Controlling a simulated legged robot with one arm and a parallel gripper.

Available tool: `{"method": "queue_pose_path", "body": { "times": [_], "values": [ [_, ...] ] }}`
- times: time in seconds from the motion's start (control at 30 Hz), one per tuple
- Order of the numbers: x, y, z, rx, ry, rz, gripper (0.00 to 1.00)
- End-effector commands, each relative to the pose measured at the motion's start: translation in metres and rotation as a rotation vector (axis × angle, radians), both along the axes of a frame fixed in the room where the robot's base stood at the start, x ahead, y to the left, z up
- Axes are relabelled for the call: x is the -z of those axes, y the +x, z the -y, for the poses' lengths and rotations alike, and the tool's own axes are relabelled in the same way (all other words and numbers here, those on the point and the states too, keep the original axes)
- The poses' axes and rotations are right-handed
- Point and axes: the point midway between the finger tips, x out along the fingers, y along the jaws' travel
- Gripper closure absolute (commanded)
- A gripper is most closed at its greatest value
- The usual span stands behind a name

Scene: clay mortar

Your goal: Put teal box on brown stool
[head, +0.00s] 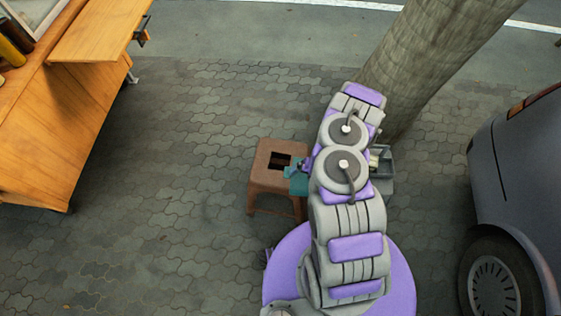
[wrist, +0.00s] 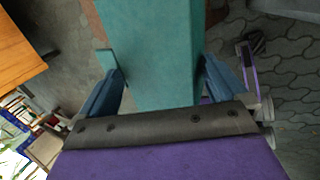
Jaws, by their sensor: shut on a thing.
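The teal box (wrist: 152,45) fills the upper middle of the wrist view, between the two blue fingers of my gripper (wrist: 155,82). My gripper is shut on it. In the head view only a small teal part (head: 298,183) shows at the left of my arm, over the right side of the brown stool (head: 268,192). My arm hides the rest of the box and most of my gripper. The stool stands upright on the paving and has a dark slot in its seat. I cannot tell whether the box touches the seat.
A wooden cart (head: 62,120) stands at the left. A tree trunk (head: 420,60) rises behind my arm, and a grey bin (head: 384,170) shows just right of the arm. A dark car (head: 525,180) stands at the right. The paving between cart and stool is clear.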

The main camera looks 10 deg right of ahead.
Motion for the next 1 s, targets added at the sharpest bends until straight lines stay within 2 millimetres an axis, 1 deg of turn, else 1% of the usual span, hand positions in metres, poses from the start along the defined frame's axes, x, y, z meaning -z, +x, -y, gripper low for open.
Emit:
{"method": "queue_pose_path", "body": {
  "times": [0.13,0.27,0.37,0.5,0.67,1.0],
  "values": [
    [0.005,-0.007,0.001,0.043,0.002,0.000,0.86],
    [0.008,-0.004,0.000,0.055,-0.001,0.002,0.86],
    [0.010,0.008,-0.005,0.053,-0.001,0.003,0.86],
    [0.012,0.030,-0.011,0.052,0.001,0.005,0.86],
    [0.015,0.053,-0.020,0.053,0.004,0.003,0.86],
    [0.021,0.106,-0.047,0.051,0.001,0.005,0.86]
  ]
}}
